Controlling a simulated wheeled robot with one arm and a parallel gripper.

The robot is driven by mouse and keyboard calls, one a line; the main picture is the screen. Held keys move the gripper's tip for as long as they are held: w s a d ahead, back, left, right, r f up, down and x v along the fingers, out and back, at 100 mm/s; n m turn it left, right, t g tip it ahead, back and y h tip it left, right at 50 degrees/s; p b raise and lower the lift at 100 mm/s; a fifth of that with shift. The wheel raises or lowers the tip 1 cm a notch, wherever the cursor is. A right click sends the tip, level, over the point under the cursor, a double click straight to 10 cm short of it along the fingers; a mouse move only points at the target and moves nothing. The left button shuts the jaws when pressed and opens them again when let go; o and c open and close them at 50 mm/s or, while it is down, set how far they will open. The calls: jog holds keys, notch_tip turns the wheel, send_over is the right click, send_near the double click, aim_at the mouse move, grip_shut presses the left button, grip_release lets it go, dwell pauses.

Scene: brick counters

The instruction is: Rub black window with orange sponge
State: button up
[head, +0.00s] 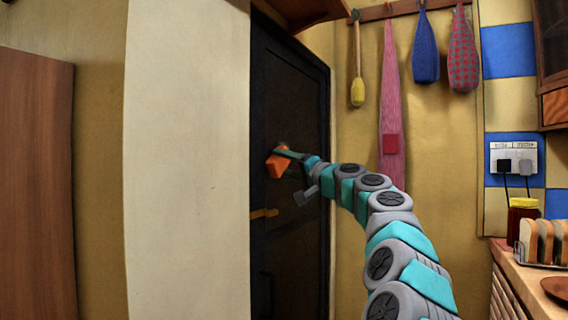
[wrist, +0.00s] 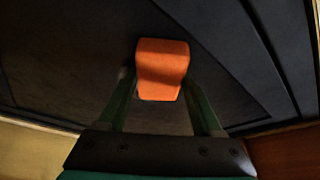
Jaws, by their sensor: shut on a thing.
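The black window (head: 285,90) is a tall dark framed panel set in the wall at the middle of the head view. Its dark surface and frame (wrist: 70,60) fill most of the wrist view. My gripper (head: 285,157) is shut on the orange sponge (head: 276,166) and holds it in front of the dark panel. In the wrist view the sponge (wrist: 162,68) sits at the ends of the two green fingers of my gripper (wrist: 160,95). I cannot tell whether the sponge touches the panel.
A pale wall edge (head: 187,160) stands left of the panel, with a brown wooden board (head: 35,190) farther left. Cloths (head: 426,45) and a yellow brush (head: 357,90) hang at right. A counter (head: 515,290) holds a toast rack (head: 540,242) and a jar (head: 521,220). An orange-yellow handle (head: 264,213) shows on the panel.

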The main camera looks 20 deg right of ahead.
aim_at(290, 161)
jog(key=shift+w+d+r+p, duration=0.15)
jog(key=shift+w+d+p, duration=0.55)
jog(key=shift+d, duration=0.25)
jog(key=shift+w+d, duration=0.15)
jog(key=shift+w+d+p, duration=0.4)
jog(key=shift+d+p, duration=0.1)
jog(key=shift+p, duration=0.3)
jog(key=w+d, duration=0.1)
jog(key=d, duration=0.1)
jog(key=w+d+p, duration=0.1)
jog(key=w+d, duration=0.1)
jog(key=shift+w+d, duration=0.25)
jog(key=shift+w, duration=0.1)
jog(key=shift+a+f, duration=0.15)
jog(key=shift+f, duration=0.1)
